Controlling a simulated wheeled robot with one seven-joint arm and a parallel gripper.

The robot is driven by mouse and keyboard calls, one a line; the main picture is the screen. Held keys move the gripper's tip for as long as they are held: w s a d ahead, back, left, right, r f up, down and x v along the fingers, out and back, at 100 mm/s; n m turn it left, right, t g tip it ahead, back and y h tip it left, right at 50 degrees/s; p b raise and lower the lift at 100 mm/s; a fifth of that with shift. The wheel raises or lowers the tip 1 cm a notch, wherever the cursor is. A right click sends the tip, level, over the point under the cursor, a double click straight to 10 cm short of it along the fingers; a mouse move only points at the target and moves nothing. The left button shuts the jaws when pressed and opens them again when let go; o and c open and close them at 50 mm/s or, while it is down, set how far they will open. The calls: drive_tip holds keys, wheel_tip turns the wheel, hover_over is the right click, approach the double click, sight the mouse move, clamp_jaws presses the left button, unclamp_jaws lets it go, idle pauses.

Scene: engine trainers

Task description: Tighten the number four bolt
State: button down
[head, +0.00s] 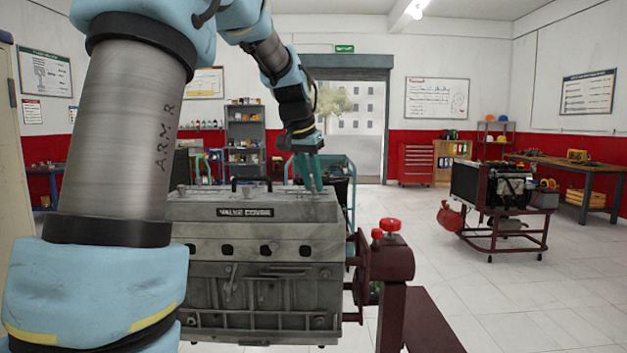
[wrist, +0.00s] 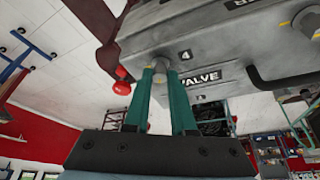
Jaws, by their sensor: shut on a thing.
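The engine's grey valve cover (head: 205,211) tops the engine block (head: 255,285) in front of me in the head view. My gripper (head: 311,186) points down at the right end of the cover. In the wrist view, the number four bolt (wrist: 160,65) sits beside a small "4" label (wrist: 185,55). My gripper (wrist: 160,75) has its green fingers on either side of this bolt, shut on it. The fingers partly hide the bolt. In the head view the bolt is too small and hidden to make out.
A red stand (head: 388,262) with red knobs holds the engine at right. A dark handle (head: 251,182) rises from the cover's top. Open floor (head: 490,310) lies to the right, with a second engine trainer (head: 492,190) beyond.

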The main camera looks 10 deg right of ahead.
drive_tip(key=m, duration=0.2)
drive_tip(key=m+g+h, duration=0.1)
drive_tip(key=m, duration=0.1)
drive_tip(key=m+g, duration=0.1)
drive_tip(key=m, duration=0.1)
drive_tip(key=shift+w+a+m, duration=0.2)
drive_tip(key=shift+w+m, duration=0.1)
drive_tip(key=m, duration=0.1)
drive_tip(key=m+g+p, duration=0.1)
drive_tip(key=m, duration=0.1)
drive_tip(key=m+g, duration=0.1)
drive_tip(key=m, duration=0.1)
drive_tip(key=shift+w+p, duration=0.25)
drive_tip(key=shift+p, duration=0.15)
drive_tip(key=shift+m, duration=0.4)
drive_tip(key=c, duration=0.7)
unclamp_jaws()
drive_tip(key=shift+c, duration=0.2)
drive_tip(key=b+v, duration=0.1)
drive_tip(key=v, duration=0.9)
drive_tip(key=shift+w+a+r, duration=0.25)
drive_tip(key=shift+a+r, duration=0.05)
drive_tip(key=shift+a, duration=0.05)
